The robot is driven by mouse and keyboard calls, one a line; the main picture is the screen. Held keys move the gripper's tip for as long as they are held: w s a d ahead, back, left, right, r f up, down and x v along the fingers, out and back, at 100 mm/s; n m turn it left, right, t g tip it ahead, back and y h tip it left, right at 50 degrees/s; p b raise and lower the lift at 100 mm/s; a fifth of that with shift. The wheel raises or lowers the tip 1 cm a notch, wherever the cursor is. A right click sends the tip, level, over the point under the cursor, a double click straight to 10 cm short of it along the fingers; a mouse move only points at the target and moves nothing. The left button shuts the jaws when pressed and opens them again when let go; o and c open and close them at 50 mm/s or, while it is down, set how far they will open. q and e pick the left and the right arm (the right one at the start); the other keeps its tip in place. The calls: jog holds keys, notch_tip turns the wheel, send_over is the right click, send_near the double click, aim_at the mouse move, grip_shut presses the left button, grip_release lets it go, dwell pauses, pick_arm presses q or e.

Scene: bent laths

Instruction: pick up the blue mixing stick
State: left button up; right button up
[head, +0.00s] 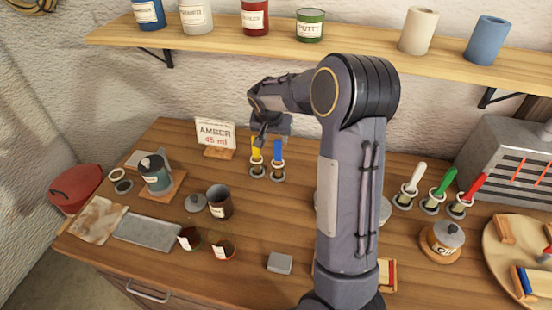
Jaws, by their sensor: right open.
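The blue mixing stick (277,152) stands upright in a small ringed holder at the back of the workbench (150,222). A yellow mixing stick (256,150) stands in a like holder just left of it. My right gripper (260,141) is open and points down at the top of the yellow stick, a little left of the blue stick. The gripper partly overlaps the yellow stick; I cannot tell whether they touch. My left gripper is not in view.
An AMBER 45 ml sign (216,134) stands left of the sticks. White (414,178), green (445,182) and red (473,187) sticks stand at right. A shelf (340,52) with cans runs above. A dark cup (219,202) and a grey block (280,263) are nearer.

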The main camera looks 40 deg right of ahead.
aim_at(278, 141)
jog(key=x, duration=0.2)
jog(key=d+x, duration=0.1)
jog(key=x, duration=0.2)
jog(key=shift+r+b, duration=0.1)
jog(key=shift+b, duration=0.25)
jog(key=shift+s, duration=0.1)
grip_shut()
